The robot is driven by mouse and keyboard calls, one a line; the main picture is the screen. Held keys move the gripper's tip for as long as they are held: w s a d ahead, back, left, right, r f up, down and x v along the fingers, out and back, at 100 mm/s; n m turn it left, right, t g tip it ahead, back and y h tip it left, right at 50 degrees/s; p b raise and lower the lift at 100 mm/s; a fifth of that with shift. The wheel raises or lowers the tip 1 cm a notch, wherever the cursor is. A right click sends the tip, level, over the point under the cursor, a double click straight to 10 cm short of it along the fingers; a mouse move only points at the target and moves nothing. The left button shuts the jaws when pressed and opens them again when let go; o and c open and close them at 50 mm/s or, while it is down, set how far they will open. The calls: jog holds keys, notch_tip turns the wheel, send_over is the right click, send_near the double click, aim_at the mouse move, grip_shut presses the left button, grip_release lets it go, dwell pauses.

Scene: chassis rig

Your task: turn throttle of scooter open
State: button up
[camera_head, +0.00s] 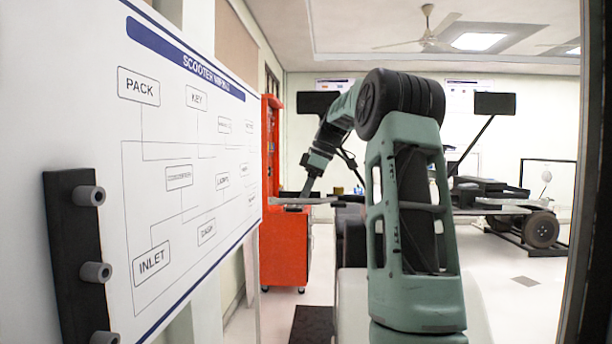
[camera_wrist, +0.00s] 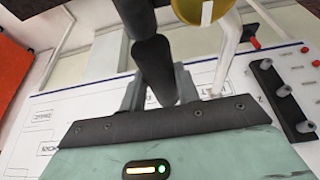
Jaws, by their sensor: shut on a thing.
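The scooter's throttle is a dark cylindrical grip (camera_wrist: 155,68) in the wrist view. It lies between the two grey fingers of my gripper (camera_wrist: 158,80), which are shut on it. A pale bent lever (camera_wrist: 230,45) runs beside the grip on the right. In the head view my gripper (camera_head: 305,190) reaches down to the handlebar, left of my arm. The pale lever (camera_head: 310,201) shows there below it. The grip is mostly hidden in the head view, and its turn angle cannot be told. My arm covers much of the scooter.
A white scooter wiring board (camera_head: 185,150) stands close on the left, with a dark peg strip (camera_head: 75,250) in front. A red cabinet (camera_head: 285,240) is behind my gripper. Dark mirrors (camera_head: 495,103) rise above the scooter. A wheeled chassis (camera_head: 535,230) stands at right.

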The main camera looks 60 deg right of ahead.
jog(key=y+p, duration=0.1)
jog(key=p, duration=0.3)
jog(key=r+g+y+p, duration=0.1)
jog(key=p, duration=0.2)
jog(key=shift+w+d+m+y+p, duration=0.15)
jog(key=shift+d+m+y+p, duration=0.05)
jog(key=shift+m+y+p, duration=0.15)
jog(key=g+y+p, duration=0.1)
jog(key=y+p, duration=0.1)
jog(key=p, duration=0.5)
jog(key=shift+w+d+f, duration=0.1)
jog(key=shift+d+f, duration=0.05)
jog(key=y+p, duration=0.1)
jog(key=p, duration=0.1)
jog(key=m+g+y+p, duration=0.1)
jog(key=p, duration=0.1)
jog(key=shift+d+f, duration=0.15)
jog(key=shift+f, duration=0.15)
jog(key=shift+f+y+p, duration=0.15)
jog(key=shift+y+p, duration=0.4)
jog(key=shift+p, duration=0.45)
jog(key=shift+f, duration=0.1)
jog(key=o, duration=1)
jog(key=shift+c, duration=0.2)
jog(key=shift+d, duration=0.15)
